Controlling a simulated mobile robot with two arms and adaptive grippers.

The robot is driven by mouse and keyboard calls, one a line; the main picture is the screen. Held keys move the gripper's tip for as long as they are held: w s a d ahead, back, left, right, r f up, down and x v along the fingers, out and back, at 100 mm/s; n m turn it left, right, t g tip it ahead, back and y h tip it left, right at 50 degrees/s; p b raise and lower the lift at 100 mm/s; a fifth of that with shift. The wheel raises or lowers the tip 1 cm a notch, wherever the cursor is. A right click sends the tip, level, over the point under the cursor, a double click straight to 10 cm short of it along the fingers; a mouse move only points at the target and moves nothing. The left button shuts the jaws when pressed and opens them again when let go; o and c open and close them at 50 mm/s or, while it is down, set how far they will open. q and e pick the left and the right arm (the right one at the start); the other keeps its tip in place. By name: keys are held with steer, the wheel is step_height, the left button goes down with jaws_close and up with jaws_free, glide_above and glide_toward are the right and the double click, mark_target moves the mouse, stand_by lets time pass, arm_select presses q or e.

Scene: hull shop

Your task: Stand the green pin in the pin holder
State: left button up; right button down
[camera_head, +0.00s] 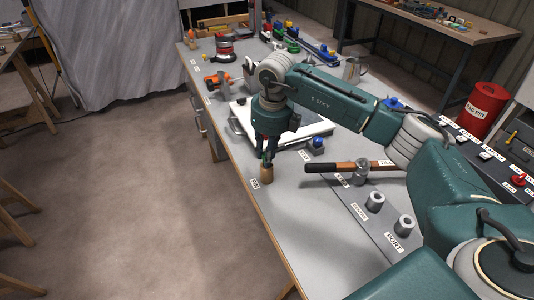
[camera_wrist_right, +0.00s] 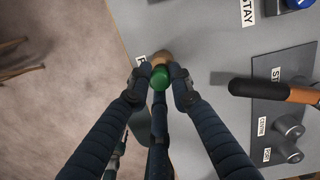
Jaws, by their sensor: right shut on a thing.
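My right gripper (camera_head: 266,157) points down near the table's left edge and is shut on the green pin (camera_wrist_right: 159,77). The green end of the pin shows between the fingertips (camera_wrist_right: 158,80) in the right wrist view. A short wooden piece (camera_head: 267,174), which looks like the pin holder, stands upright right below the fingertips, beside a small white label (camera_head: 254,184). The same wooden piece shows just beyond the green end in the wrist view (camera_wrist_right: 163,57). I cannot tell whether the pin's lower end is inside it. My left gripper is out of view.
A hammer (camera_head: 335,168) with a dark grip lies to the right. Two grey cylinders (camera_head: 375,201) stand on a labelled board nearer me. A white tray (camera_head: 307,130) and a blue-topped piece (camera_head: 317,143) are behind. The grey table (camera_head: 300,230) is clear in front.

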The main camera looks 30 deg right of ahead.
steer(key=shift+f+b, duration=0.45)
steer(key=shift+f, duration=0.1)
stand_by(0.4)
steer(key=c, duration=1.5)
jaws_free()
steer(key=shift+o, duration=0.3)
steer(key=o, duration=0.4)
steer(key=shift+c, duration=0.2)
steer(key=shift+r, duration=0.1)
steer(key=shift+r+p, duration=2.65)
steer(key=shift+r, duration=1.3)
